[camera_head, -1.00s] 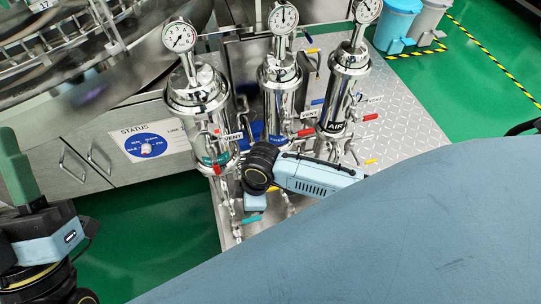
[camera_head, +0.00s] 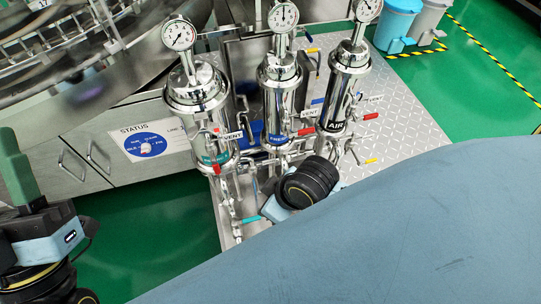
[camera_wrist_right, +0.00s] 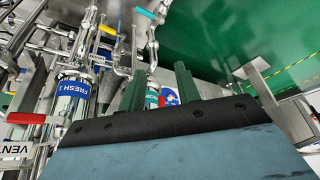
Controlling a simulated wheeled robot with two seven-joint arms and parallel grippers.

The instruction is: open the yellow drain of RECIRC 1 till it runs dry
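Three steel filter housings stand on a tread-plate platform. The left one (camera_head: 198,105) has a teal band whose lettering I cannot read; the middle one (camera_head: 281,95) has a blue FRESH band, the right one a black AIR band. In the right wrist view the FRESH 1 housing (camera_wrist_right: 72,100) is at left, with a yellow handle (camera_wrist_right: 108,30) above it; I cannot tell which line that handle serves. My right gripper (camera_wrist_right: 160,88) has its green fingers apart with nothing between them; its fingertips are hidden in the head view. My left gripper (camera_head: 15,170) is at the left edge, far from the housings.
A teal handle (camera_head: 248,219) sits low by the left housing's pipe. A red vent handle (camera_wrist_right: 26,118) lies near my right gripper. A yellow handle (camera_head: 371,161) is by the AIR housing. The rotary washer (camera_head: 75,60) stands behind. Green floor is clear at left.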

